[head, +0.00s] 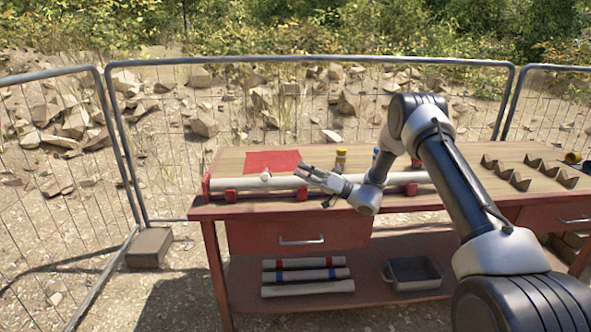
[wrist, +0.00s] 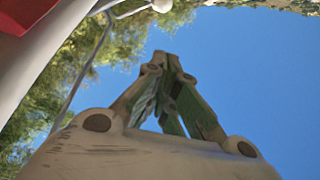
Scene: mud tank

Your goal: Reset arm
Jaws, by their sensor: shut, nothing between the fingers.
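My arm reaches from the lower right of the head view over the bench, bent at the elbow. My gripper (head: 304,171) points left, just above and in front of the white pipe (head: 235,184) that lies along the bench's front edge. In the wrist view my gripper (wrist: 167,58) has its fingers drawn together, with nothing held between them. Sky fills much of the wrist view behind the fingers, and part of the pipe and a red piece show at its upper left. Whether the gripper touches the pipe cannot be told.
Banded pipes (head: 305,275) and a metal tray (head: 412,274) sit on the lower shelf. A wire fence (head: 310,60) stands behind.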

